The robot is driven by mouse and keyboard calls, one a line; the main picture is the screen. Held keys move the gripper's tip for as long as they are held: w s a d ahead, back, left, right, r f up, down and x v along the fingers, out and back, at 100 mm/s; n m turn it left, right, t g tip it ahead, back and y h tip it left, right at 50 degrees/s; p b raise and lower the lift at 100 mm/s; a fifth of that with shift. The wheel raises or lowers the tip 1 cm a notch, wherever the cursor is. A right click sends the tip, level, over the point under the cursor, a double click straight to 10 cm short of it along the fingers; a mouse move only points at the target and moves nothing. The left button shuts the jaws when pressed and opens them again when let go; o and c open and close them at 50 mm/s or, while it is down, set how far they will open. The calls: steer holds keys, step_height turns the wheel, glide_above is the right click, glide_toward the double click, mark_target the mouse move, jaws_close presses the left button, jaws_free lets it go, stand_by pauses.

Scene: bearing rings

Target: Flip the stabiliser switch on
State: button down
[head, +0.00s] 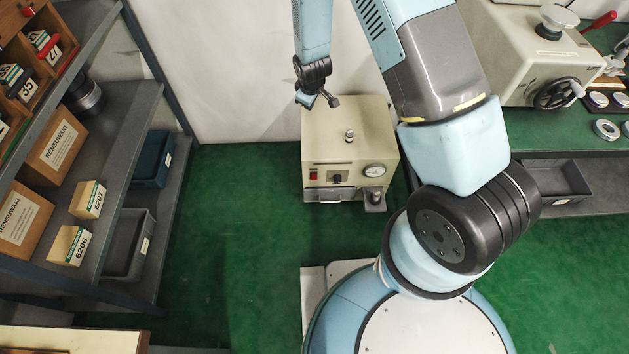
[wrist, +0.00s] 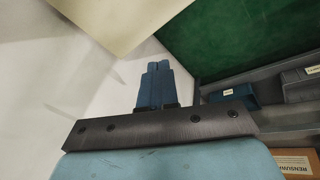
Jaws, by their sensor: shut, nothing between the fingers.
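The stabiliser is a cream box (head: 350,130) standing on the green floor near the pale wall, in the middle of the head view. Its front has a small red switch (head: 313,176), a dark knob (head: 337,179) and a round gauge (head: 374,170). I cannot tell which way the switch is set. My gripper (wrist: 157,66) is shut and empty in the wrist view, its blue fingers together. In the head view the end of my arm hangs by the box's back left top corner, apart from the switch. A cream surface, probably the box (wrist: 110,18), shows at the wrist view's top.
A grey shelf (head: 150,110) with cartons (head: 57,145) and bins (head: 152,160) stands at the left. A green-topped bench (head: 540,135) with a cream machine (head: 525,60) is at the right. The floor between shelf and box is clear.

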mark_target(314, 176)
steer(key=s+f+n, duration=0.3)
steer(key=s+f, duration=0.3)
steer(key=f, duration=0.9)
steer(key=s+d+f+n, duration=0.1)
steer(key=s+f+n, duration=0.2)
steer(key=f, duration=1.2)
steer(key=s, duration=0.2)
steer(key=shift+s+f+h, duration=0.25)
steer(key=shift+s+h, duration=0.05)
steer(key=shift+s, duration=0.1)
steer(key=w+f, duration=0.7)
steer(key=f, duration=0.3)
steer(key=shift+d, duration=0.15)
steer(key=shift+w, duration=0.1)
